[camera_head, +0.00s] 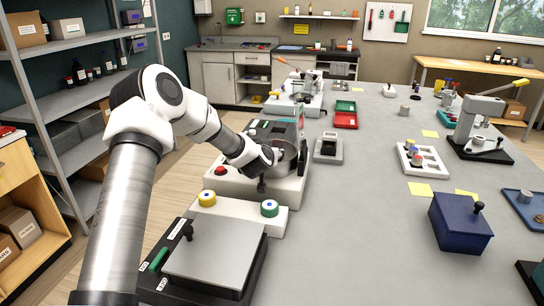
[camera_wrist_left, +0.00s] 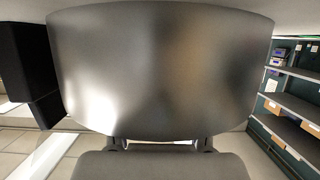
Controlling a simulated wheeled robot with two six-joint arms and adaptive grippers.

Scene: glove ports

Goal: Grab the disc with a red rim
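I see no disc with a red rim in either view. A yellow-rimmed disc (camera_head: 207,198) and a green-rimmed disc (camera_head: 269,208) sit on a white stand (camera_head: 240,211) at the near left of the table. My left gripper (camera_head: 272,160) is beyond them, at a round grey metal vessel (camera_head: 287,164) on a white machine; its fingers are mostly hidden. In the left wrist view a large, smooth grey metal surface (camera_wrist_left: 160,65) fills most of the picture and hides the fingertips. I cannot tell whether the gripper touches it. My right gripper is not in view.
A red button (camera_head: 221,171) is on the white machine's front. A flat-topped scale-like device (camera_head: 216,252) stands nearest. A blue box (camera_head: 459,222), a white holder (camera_head: 424,161) and a lever press (camera_head: 481,122) stand right. The table's middle (camera_head: 350,220) is clear.

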